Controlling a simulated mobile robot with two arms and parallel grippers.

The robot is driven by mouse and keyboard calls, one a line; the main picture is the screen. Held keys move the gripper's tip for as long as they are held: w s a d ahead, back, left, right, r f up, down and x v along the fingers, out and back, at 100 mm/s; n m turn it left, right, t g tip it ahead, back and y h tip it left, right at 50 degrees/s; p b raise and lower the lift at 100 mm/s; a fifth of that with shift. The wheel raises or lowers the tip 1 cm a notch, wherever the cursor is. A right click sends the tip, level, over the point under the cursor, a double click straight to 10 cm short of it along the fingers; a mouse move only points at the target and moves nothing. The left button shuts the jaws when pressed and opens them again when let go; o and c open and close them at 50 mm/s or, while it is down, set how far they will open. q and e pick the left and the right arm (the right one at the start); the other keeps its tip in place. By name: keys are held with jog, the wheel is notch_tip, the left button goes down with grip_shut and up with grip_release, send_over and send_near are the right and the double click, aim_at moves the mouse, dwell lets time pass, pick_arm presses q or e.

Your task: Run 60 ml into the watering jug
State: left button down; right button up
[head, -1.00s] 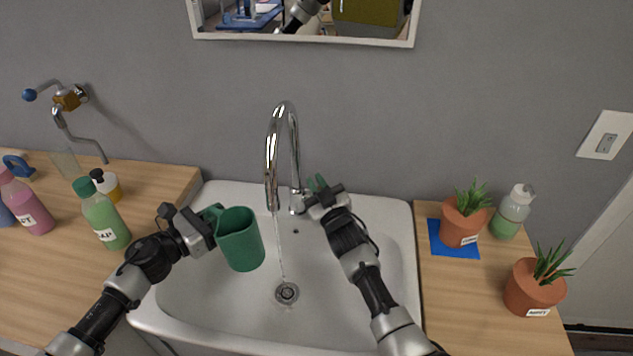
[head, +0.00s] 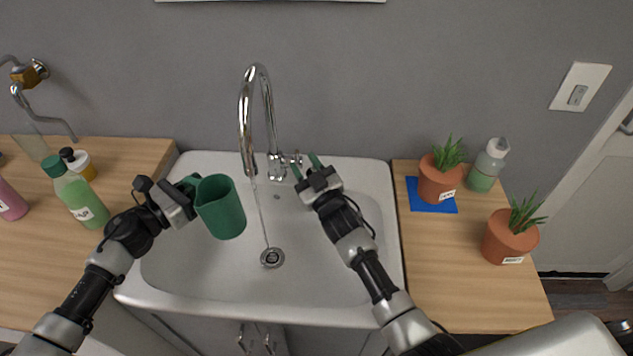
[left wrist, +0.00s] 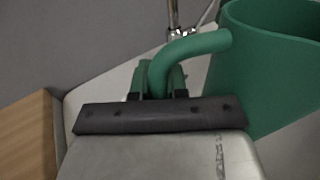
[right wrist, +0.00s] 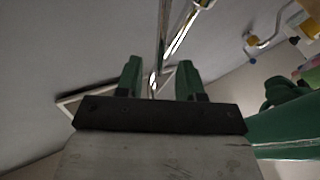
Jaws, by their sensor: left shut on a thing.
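The green watering jug (head: 222,212) is upright above the basin, left of the water stream. My left gripper (head: 188,188) is shut on its handle (left wrist: 190,48). The jug's inside level cannot be seen. The chrome tap (head: 246,110) stands at the back of the sink, and a thin stream (head: 261,215) falls from its spout to the drain, outside the jug. My right gripper (head: 304,167) is open beside the tap's lever (head: 294,159). In the right wrist view its two green fingers are apart, with tap parts seen between them.
The white sink (head: 330,285) lies between wooden counters. The left one holds a green bottle (head: 78,195), a pink bottle (head: 10,203) and a small yellow jar (head: 80,165). On the right are potted plants (head: 510,238), a blue mat (head: 428,206) and a soap bottle (head: 487,166).

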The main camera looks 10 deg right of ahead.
jog(key=v, duration=0.6)
jog(key=shift+s, duration=0.2)
pick_arm(q)
jog(key=d, duration=0.7)
jog(key=shift+s+d, duration=0.15)
jog(key=shift+d, duration=0.05)
jog(key=a, duration=0.7)
jog(key=shift+a, duration=0.2)
pick_arm(e)
jog(key=shift+c, duration=0.4)
